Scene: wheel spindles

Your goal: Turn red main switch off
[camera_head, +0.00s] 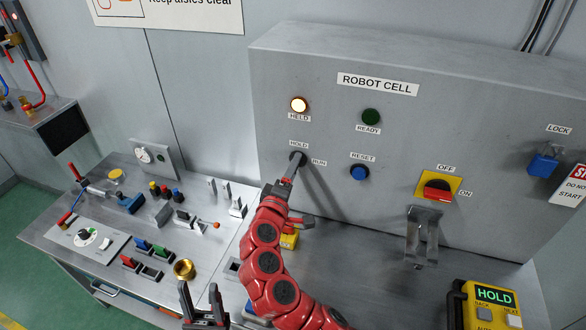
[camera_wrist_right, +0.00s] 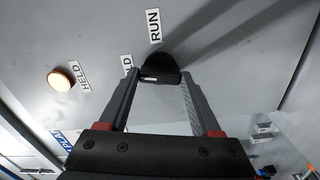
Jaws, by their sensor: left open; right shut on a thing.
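The red main switch (camera_head: 437,190) sits on a yellow plate on the grey ROBOT CELL cabinet, with OFF above it and ON to its right. Its red handle lies roughly crosswise, toward ON. My right gripper (camera_head: 294,170) is at the black HOLD/RUN selector knob (camera_head: 298,157), well left of the red switch. In the right wrist view its two fingers are shut on either side of the knob (camera_wrist_right: 160,68). My left gripper (camera_head: 202,302) is open and empty at the bottom, near a brass ring.
The HELD lamp (camera_head: 298,104) is lit; the READY lamp (camera_head: 370,116) is dark. A blue RESET button (camera_head: 359,172) lies between knob and red switch. A metal bracket (camera_head: 423,235) hangs below the switch; a blue lock (camera_head: 542,164) is right. A yellow pendant (camera_head: 488,305) reads HOLD.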

